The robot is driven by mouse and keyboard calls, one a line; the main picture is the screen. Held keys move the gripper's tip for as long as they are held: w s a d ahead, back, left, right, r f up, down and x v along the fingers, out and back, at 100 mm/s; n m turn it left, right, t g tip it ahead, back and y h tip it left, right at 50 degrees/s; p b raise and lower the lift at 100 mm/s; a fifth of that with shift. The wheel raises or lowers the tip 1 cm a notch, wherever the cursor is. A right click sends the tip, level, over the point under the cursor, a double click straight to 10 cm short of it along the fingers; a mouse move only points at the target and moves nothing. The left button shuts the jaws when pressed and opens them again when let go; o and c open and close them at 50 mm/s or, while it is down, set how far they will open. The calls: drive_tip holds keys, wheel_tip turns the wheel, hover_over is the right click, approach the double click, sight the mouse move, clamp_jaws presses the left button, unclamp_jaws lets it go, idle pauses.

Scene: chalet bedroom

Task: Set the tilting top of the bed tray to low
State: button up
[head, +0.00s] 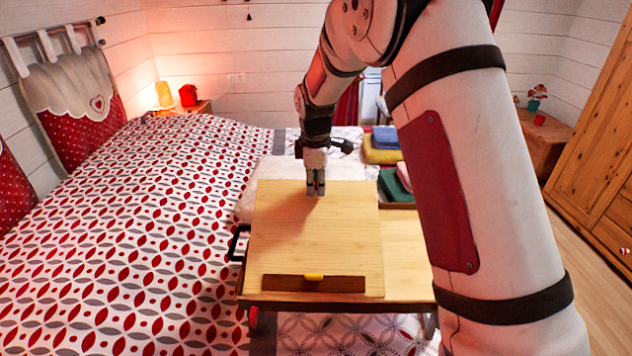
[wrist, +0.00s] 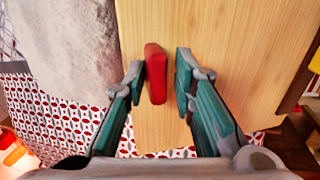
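The bed tray (head: 408,270) stands on the bed, with its pale wooden tilting top (head: 320,235) on its left part. A darker ledge (head: 345,284) with a small yellow tab (head: 314,277) runs along the top's near edge. How far the top is tilted is hard to tell. My gripper (head: 316,190) points down over the top's far part. In the wrist view, my gripper (wrist: 159,78) is open, with a red piece (wrist: 155,72) between its fingers, nearer the left finger. Whether a finger touches it is unclear. The head view does not show this piece.
A patterned bed (head: 150,230) surrounds the tray on the left. A black side handle (head: 238,243) sticks out at the tray's left. Folded cloths, green (head: 392,186), yellow (head: 382,152) and blue (head: 385,137), lie behind it. A wooden wardrobe (head: 590,150) stands right.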

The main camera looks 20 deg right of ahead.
drive_tip(key=v, duration=1.2)
drive_tip(key=shift+s, duration=0.1)
drive_tip(key=s+d+r+m+t, duration=0.1)
drive_tip(key=s+r+m, duration=0.35)
drive_tip(key=s, duration=0.55)
drive_tip(key=s+d+r+m, duration=0.1)
drive_tip(key=s+r+m, duration=0.3)
drive_tip(key=s, duration=0.5)
drive_tip(key=s+f+m, duration=0.1)
drive_tip(key=s+m, duration=0.2)
drive_tip(key=s, duration=0.6)
drive_tip(key=s+f+m+t, duration=0.1)
drive_tip(key=s+f+m, duration=0.1)
drive_tip(key=s, duration=0.7)
drive_tip(key=shift+s+d+f+m+y, duration=0.2)
drive_tip(key=shift+m+y, duration=0.2)
drive_tip(key=shift+m, duration=0.25)
